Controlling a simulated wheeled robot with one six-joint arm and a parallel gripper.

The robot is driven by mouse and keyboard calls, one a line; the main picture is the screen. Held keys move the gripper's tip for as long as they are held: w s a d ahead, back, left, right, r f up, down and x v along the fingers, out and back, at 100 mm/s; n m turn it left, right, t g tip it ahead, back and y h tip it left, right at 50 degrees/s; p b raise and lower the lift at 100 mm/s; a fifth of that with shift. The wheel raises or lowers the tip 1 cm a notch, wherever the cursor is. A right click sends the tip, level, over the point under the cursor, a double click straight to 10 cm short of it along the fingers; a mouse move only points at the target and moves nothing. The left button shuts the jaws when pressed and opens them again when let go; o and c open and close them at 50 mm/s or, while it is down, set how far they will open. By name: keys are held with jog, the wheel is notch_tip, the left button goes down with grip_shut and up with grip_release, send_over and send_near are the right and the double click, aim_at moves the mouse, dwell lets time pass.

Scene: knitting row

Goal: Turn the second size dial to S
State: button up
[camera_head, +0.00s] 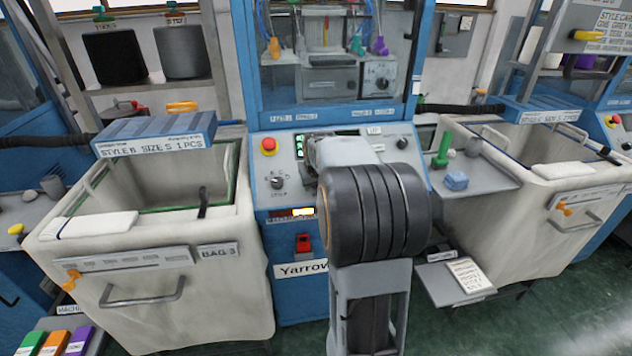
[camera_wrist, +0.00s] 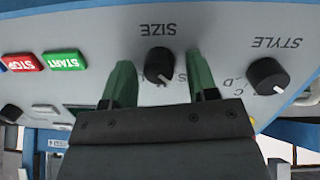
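In the wrist view, which is upside down, the black size dial (camera_wrist: 159,66) sits on a light grey panel under the word SIZE. Letters beside it are partly covered by a finger, and a pale mark shows at its lower right edge. My gripper (camera_wrist: 160,82) is open, with one green finger on each side of the dial. Gaps show between the fingers and the dial, so it is not clamped. In the head view my arm hides the fingers and this dial on the middle blue machine's control panel (camera_head: 297,165).
The wrist view shows a black style dial (camera_wrist: 268,76) to the right and red STOP (camera_wrist: 24,62) and green START (camera_wrist: 63,60) buttons to the left. In the head view, cream bins (camera_head: 190,290) and (camera_head: 570,215) flank the machine, with a small grey shelf (camera_head: 440,284) at its right.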

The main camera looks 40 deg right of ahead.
jog(key=v, duration=1.3)
jog(key=shift+s+a+r+p, duration=0.1)
jog(key=shift+s+r+p, duration=0.15)
jog(key=shift+r+p, duration=0.05)
jog(key=s+a+f+n+y+p, duration=0.1)
jog(key=s+a+f+p, duration=0.1)
jog(key=s+a, duration=0.2)
jog(key=s+a+f+n+g+y+p, duration=0.1)
jog(key=s+a+p, duration=0.2)
jog(key=a, duration=0.7)
jog(key=s+a+f+n+y+p, duration=0.1)
jog(key=s+a+f+n+p, duration=0.1)
jog(key=s+a, duration=0.4)
jog(key=shift+s+a+f, duration=0.35)
jog(key=shift+a, duration=0.1)
